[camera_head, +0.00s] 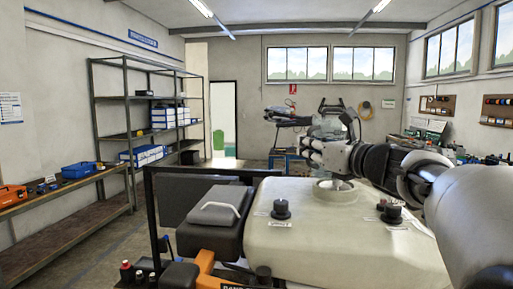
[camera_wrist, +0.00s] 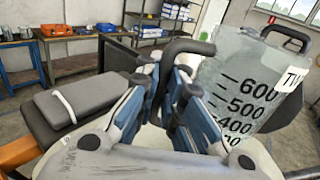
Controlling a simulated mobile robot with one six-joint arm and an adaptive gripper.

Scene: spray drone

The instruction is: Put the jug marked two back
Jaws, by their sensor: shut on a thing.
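The jug (camera_wrist: 235,85) is clear grey plastic with black volume marks. A white label at its right edge shows only "TW", the rest cut off. My gripper (camera_wrist: 170,85) is shut on the jug's black handle (camera_wrist: 188,46), which rises between the fingers. In the head view my gripper (camera_head: 315,150) holds the jug (camera_head: 326,126) above the pale tank, near its open round filler neck (camera_head: 334,190). The jug looks roughly upright there, partly hidden by my gripper. I cannot tell if it holds liquid.
The pale tank (camera_head: 345,240) has black knobs (camera_head: 281,209) on top. A dark padded seat (camera_head: 218,215) and a black frame stand left of it. Shelves (camera_head: 135,100) and a long bench (camera_head: 60,190) line the left wall. A cluttered worktop (camera_head: 430,145) lies at the right.

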